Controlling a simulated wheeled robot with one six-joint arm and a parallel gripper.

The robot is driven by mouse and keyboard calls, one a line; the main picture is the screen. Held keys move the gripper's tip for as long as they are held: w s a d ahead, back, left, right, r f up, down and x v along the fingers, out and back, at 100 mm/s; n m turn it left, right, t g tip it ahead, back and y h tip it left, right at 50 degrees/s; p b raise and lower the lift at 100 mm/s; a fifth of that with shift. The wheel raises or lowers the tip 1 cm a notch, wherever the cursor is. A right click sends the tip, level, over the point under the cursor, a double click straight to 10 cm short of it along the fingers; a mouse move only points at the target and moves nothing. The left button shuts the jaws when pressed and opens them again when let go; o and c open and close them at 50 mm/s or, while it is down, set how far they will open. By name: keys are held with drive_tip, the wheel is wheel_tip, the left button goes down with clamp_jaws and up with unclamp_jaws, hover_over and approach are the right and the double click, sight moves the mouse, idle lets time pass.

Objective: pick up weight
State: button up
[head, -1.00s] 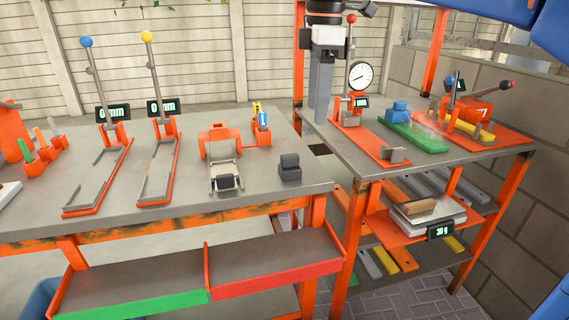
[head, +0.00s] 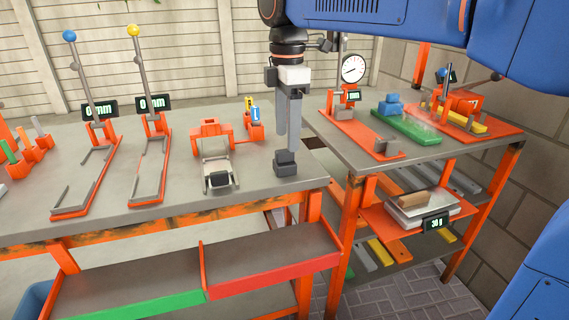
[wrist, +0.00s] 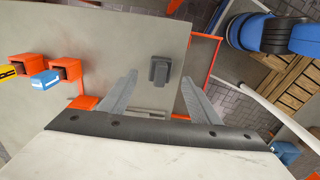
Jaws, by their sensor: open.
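The weight (head: 286,169) is a small dark grey block with a narrower top, standing near the right front corner of the left table. My gripper (head: 288,146) is open and points down above it, the fingertips close to its top in the head view. In the wrist view the weight (wrist: 159,73) lies in line with the gap between the two open fingers (wrist: 161,82). Nothing is held. How much height is left between fingertips and weight cannot be told exactly.
An orange fixture with a grey cradle (head: 217,173) stands left of the weight. Two orange gauges with levers (head: 150,165) stand further left. The right table holds a dial gauge (head: 353,69) and a green block (head: 406,127). A scale (head: 425,208) is on the shelf below.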

sight(285, 150)
drive_tip(key=shift+s+a+f, duration=0.1)
drive_tip(key=shift+a+f, duration=0.05)
drive_tip(key=shift+f, duration=1.55)
drive_tip(key=shift+s+a+f, duration=0.1)
drive_tip(key=shift+f, duration=1.6)
clamp_jaws()
drive_tip(key=shift+r, duration=0.15)
